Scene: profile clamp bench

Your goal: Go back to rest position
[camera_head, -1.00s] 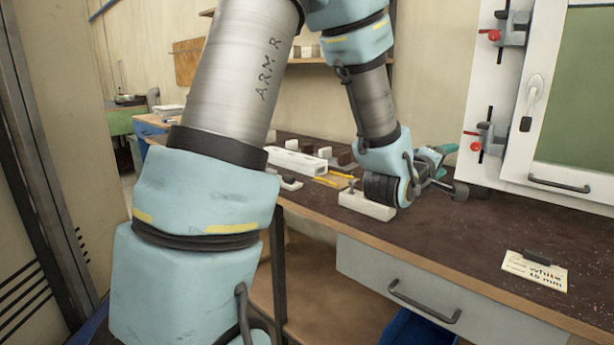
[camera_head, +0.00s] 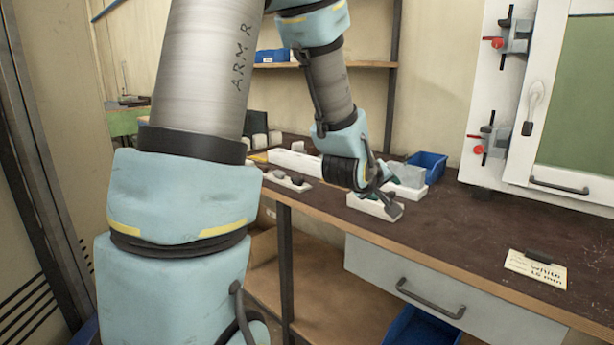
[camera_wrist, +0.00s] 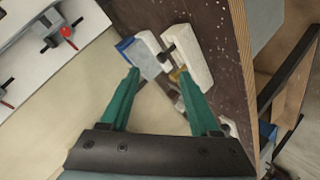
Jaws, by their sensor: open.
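In the head view the arm hides part of the bench behind the gripper.
A blue bin (camera_head: 428,164) stands at the back of the bench. A white framed panel (camera_head: 488,90) with red-handled clamps (camera_head: 489,140) stands at the right. A label card (camera_head: 536,270) lies near the front edge. The bench between is mostly clear.

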